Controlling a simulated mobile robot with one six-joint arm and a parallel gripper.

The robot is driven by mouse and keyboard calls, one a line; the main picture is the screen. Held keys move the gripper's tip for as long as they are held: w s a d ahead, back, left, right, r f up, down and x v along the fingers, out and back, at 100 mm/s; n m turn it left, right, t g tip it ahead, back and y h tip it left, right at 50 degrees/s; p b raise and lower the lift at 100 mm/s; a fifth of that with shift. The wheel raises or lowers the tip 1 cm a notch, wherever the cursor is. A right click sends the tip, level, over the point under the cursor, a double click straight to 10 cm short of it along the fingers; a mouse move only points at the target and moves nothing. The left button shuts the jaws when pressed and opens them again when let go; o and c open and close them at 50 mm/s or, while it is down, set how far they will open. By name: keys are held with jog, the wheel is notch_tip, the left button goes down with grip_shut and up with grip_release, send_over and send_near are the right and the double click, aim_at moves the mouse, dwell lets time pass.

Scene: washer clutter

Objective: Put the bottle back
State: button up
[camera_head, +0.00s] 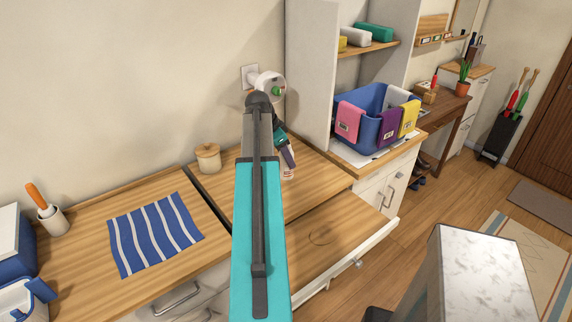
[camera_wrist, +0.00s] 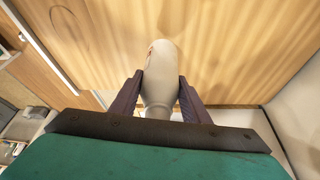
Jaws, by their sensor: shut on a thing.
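My gripper (camera_wrist: 160,80) is shut on a pale grey-beige bottle (camera_wrist: 160,60), with one dark finger on each side of it. In the head view my gripper (camera_head: 286,152) is over the wooden counter by the wall, partly hidden by my arm. A small pale part of the bottle (camera_head: 289,173) shows below the fingers there. Whether the bottle touches the counter is not clear. A dark round ring mark (camera_head: 320,237) lies on the lower pulled-out wooden surface (camera_head: 335,218) in front; it also shows in the wrist view (camera_wrist: 68,22).
A lidded wooden jar (camera_head: 208,157) stands left of my arm, near a striped blue cloth (camera_head: 153,233). A blue basket (camera_head: 362,112) with cloths stands to the right, beside the white shelf side (camera_head: 311,70). A marble-topped block (camera_head: 482,275) is at front right.

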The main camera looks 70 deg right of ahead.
aim_at(286, 164)
jog(key=shift+f+p, duration=0.4)
jog(key=shift+f, duration=0.3)
jog(key=shift+f+p, duration=0.4)
jog(key=shift+f, duration=0.65)
jog(key=shift+f, duration=0.15)
jog(key=o, duration=1.2)
jog(key=b+v, duration=0.3)
jog(key=v, duration=0.9)
jog(key=shift+w, duration=0.15)
